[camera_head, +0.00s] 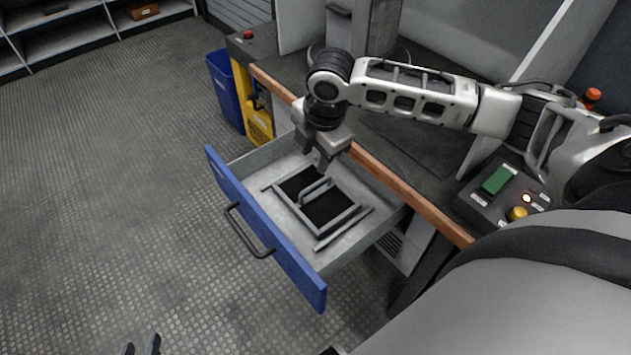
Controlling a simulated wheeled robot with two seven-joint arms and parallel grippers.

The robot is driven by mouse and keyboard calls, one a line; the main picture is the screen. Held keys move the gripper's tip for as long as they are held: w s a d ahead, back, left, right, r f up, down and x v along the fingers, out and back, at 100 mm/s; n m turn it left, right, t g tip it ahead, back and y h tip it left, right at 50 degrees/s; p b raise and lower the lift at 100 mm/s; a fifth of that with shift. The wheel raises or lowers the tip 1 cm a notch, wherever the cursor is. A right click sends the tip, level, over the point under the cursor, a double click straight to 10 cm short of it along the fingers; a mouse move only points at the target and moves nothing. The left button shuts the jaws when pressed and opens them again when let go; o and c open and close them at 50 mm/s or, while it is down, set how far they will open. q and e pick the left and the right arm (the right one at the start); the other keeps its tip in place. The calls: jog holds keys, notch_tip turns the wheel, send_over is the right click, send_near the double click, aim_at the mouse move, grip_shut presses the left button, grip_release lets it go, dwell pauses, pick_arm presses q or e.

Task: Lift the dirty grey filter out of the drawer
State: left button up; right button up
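The filter (345,222) lies in the open drawer. It has a grey frame around a dark, nearly black panel, with a raised grey bar handle (316,190) across its middle. The drawer (262,232) has a blue front with a black pull and a light grey inside. My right gripper (318,160) points down over the drawer's inner edge, just behind the handle. Its fingers look apart with nothing between them; contact with the handle cannot be told. My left gripper (140,347) shows only its two dark fingertips at the bottom edge, apart and empty above the floor.
Narrow grey strips (343,230) flank the filter in the drawer. The workbench edge (370,165) runs behind it. A control box (500,190) with green and yellow parts stands at right. The floor at left is clear.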

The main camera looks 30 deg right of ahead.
jog(key=b, duration=0.2)
send_over(306, 190)
jog(key=s, duration=0.2)
notch_tip(306, 190, down, 9)
jog(key=shift+w+f+b, duration=0.15)
jog(key=shift+w+f, duration=0.1)
jog(key=shift+f, duration=0.55)
jog(key=shift+w+f+b, duration=0.15)
jog(key=shift+w+f, duration=0.15)
jog(key=shift+f, duration=0.5)
jog(key=shift+w+f+b, duration=0.15)
jog(key=shift+w+f, duration=0.1)
jog(key=shift+f, duration=0.55)
grip_shut()
